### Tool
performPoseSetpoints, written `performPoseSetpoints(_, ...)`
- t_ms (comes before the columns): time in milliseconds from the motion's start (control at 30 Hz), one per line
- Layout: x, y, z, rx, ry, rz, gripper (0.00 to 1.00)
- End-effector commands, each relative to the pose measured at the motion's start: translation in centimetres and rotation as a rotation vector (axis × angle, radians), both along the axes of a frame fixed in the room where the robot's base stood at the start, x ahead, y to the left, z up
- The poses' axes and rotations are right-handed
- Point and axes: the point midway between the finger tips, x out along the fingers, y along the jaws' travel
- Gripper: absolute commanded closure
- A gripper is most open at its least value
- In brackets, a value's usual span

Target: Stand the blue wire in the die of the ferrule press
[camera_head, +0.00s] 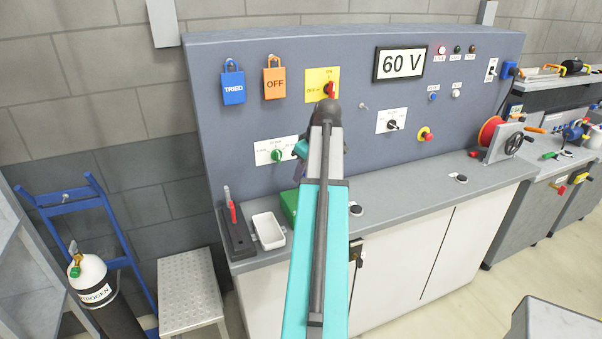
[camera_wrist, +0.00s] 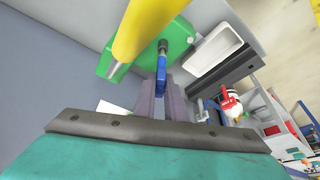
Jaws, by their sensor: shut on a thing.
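My gripper (camera_wrist: 161,88) is shut on the blue wire (camera_wrist: 161,70) in the wrist view. The wire is a short blue piece with a dark end pointing at the green block. This block (camera_wrist: 117,68), likely the ferrule press, lies beyond the fingertips, with a thick yellow bar (camera_wrist: 140,28) crossing in front of it. I cannot tell whether the wire's end touches the block or is in the die. In the head view the green block (camera_head: 289,203) shows only at its left edge. My arm covers the rest, and hides the wire and most of my gripper.
A white tray (camera_head: 257,219) and a black stand with a red-handled tool (camera_head: 232,211) sit left of the green block. A grey panel with switches (camera_head: 359,148) rises behind the bench. The counter (camera_head: 412,203) to the right is mostly clear, with a red spool (camera_head: 489,131) at its far end.

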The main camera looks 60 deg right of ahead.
Motion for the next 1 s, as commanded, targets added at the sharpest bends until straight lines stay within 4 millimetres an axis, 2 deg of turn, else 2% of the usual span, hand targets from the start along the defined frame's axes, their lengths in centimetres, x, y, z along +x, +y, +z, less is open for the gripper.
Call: performPoseSetpoints(1000,0.0,0.0,-1.7,0.0,0.0,0.0,1.0)
